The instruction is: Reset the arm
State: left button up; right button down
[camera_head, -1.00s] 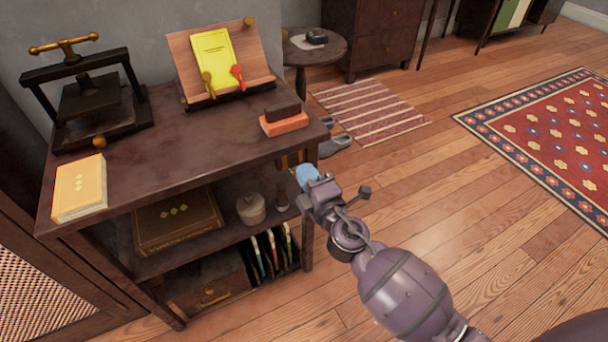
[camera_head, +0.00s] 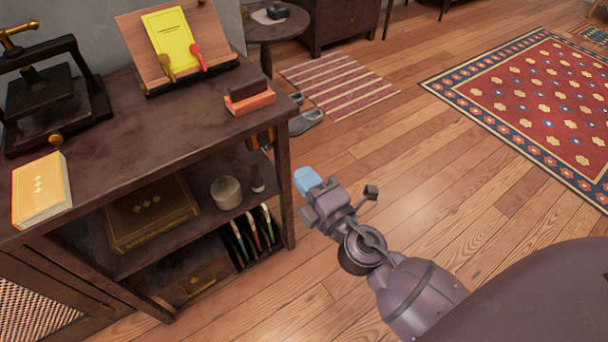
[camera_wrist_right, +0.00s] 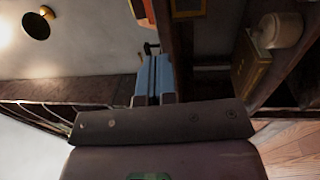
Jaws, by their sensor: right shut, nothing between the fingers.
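My right gripper (camera_head: 306,180) has blue fingertips and stands over the wood floor, just right of the dark shelf unit (camera_head: 150,135) in the head view. It is shut and holds nothing. In the right wrist view its blue fingers (camera_wrist_right: 153,80) lie side by side, pressed together, with shelf boards beyond them. My right arm comes in from the lower right. My left gripper is not in view.
On the shelf top are a press (camera_head: 52,105), a yellow book (camera_head: 170,40) on a wooden stand, a brick-like block (camera_head: 250,102) and an orange-yellow book (camera_head: 40,188). A lidded jar (camera_head: 226,192) stands on the middle shelf. Open floor lies to the right, with rugs (camera_head: 338,82).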

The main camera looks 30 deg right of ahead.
jog(key=s+d+f+m+g, duration=0.1)
jog(key=s+f+m+g, duration=0.3)
jog(key=s, duration=0.5)
jog(key=s+d+f+m+g, duration=0.2)
jog(key=s+m, duration=0.4)
jog(key=s, duration=0.3)
jog(key=s+d+f+m+g, duration=0.1)
jog(key=s+f+m+g, duration=0.3)
jog(key=s, duration=0.6)
pick_arm(q)
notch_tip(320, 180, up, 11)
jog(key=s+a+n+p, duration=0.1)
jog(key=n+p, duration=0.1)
jog(key=p, duration=1.6)
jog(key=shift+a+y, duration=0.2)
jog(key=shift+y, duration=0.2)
pick_arm(e)
notch_tip(320, 180, up, 12)
jog(key=d+m+t, duration=0.1)
jog(key=m, duration=0.2)
jog(key=shift+s+d+t+h, duration=0.25)
jog(key=shift+s+t+h, duration=0.05)
